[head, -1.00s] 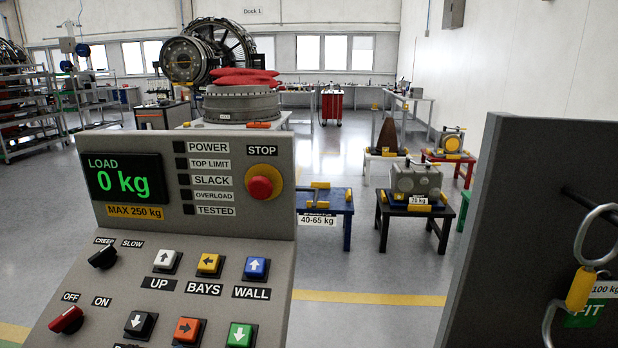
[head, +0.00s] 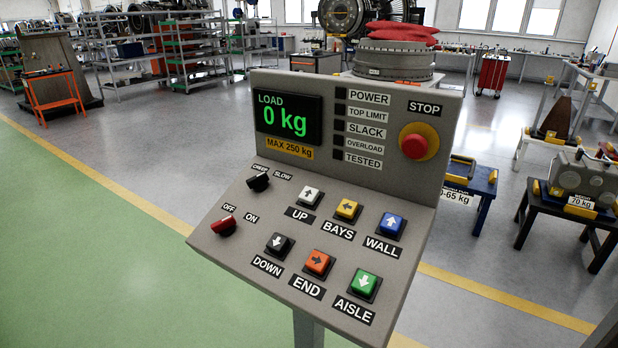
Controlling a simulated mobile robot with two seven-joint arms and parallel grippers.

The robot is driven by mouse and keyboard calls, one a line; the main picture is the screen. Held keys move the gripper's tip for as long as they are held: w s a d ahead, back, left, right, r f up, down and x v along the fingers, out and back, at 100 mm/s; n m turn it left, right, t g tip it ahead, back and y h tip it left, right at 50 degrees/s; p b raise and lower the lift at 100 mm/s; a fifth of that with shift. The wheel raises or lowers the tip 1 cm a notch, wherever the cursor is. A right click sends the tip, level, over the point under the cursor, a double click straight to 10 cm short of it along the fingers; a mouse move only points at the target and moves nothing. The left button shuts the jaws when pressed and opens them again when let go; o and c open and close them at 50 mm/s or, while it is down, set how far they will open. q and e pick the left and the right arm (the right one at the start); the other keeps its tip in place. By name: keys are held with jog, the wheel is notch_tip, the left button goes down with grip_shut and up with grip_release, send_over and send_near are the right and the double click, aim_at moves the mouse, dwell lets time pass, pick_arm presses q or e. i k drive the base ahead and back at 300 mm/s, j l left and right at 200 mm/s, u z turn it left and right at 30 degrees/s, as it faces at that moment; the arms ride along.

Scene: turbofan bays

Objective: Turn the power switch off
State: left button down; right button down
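The power switch is a red rotary knob (head: 223,225) at the lower left of the grey control panel (head: 250,235). It sits between the OFF label (head: 229,208) at its upper side and the ON label (head: 252,217) to its right. The lighter end of the knob points toward the lower left; I cannot tell its exact setting. The load display (head: 287,120) is lit and reads 0 kg. The POWER lamp square (head: 340,93) looks dark. Neither of my grippers is in view.
A red STOP button (head: 414,146) is on the panel's upper right. A black CREEP/SLOW knob (head: 258,182) and several coloured push buttons fill the lower face. Low tables with parts, including a blue one (head: 482,184), stand right. Green floor (head: 80,270) at left is clear.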

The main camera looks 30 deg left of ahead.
aim_at(226, 226)
jog(key=u, duration=1.35)
